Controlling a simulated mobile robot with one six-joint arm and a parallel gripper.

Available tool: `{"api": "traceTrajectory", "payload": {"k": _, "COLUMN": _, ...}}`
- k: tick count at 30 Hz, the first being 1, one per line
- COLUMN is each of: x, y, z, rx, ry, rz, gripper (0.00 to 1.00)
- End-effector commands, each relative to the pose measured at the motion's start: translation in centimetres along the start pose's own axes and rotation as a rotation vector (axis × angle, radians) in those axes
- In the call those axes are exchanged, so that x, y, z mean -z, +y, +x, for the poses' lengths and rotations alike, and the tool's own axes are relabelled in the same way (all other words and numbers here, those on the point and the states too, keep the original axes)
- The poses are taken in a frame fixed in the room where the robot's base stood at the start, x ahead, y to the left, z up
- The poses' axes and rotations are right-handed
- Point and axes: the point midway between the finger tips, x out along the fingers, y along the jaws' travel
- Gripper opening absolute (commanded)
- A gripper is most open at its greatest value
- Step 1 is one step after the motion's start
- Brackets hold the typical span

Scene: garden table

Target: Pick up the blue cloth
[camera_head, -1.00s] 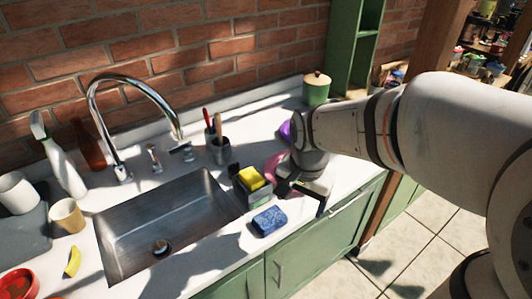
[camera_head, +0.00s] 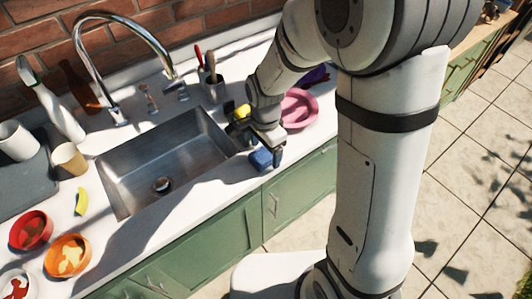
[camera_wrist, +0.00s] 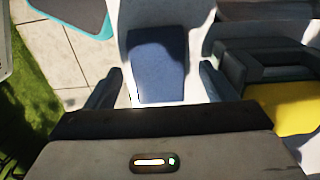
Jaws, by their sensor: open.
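The blue cloth (camera_head: 260,159) looks like a small folded block on the white counter's front edge, right of the sink. My gripper (camera_head: 266,143) is just above and behind it in the head view, partly covering it. In the wrist view the blue cloth (camera_wrist: 156,62) lies flat ahead, between the lines of my two open fingers (camera_wrist: 158,84). Nothing is held. I cannot tell how high the fingers are above the counter.
A yellow sponge (camera_wrist: 287,105) sits in a dark holder (camera_wrist: 265,62) close to my right finger in the wrist view. The sink (camera_head: 165,165) is to the left. A pink bowl (camera_head: 299,108) stands to the right. A tool cup (camera_head: 213,91) is behind.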

Motion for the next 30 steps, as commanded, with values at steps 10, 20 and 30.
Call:
{"api": "traceTrajectory", "payload": {"k": 10, "x": -0.01, "y": -0.04, "z": 0.27, "rx": 0.002, "ry": 0.001, "rz": -0.001, "gripper": 0.71}}
{"api": "traceTrajectory", "payload": {"k": 20, "x": -0.03, "y": -0.04, "z": 0.25, "rx": 0.002, "ry": 0.001, "rz": -0.001, "gripper": 0.44}}
{"api": "traceTrajectory", "payload": {"k": 30, "x": -0.06, "y": -0.05, "z": 0.24, "rx": 0.002, "ry": 0.001, "rz": -0.002, "gripper": 0.29}}
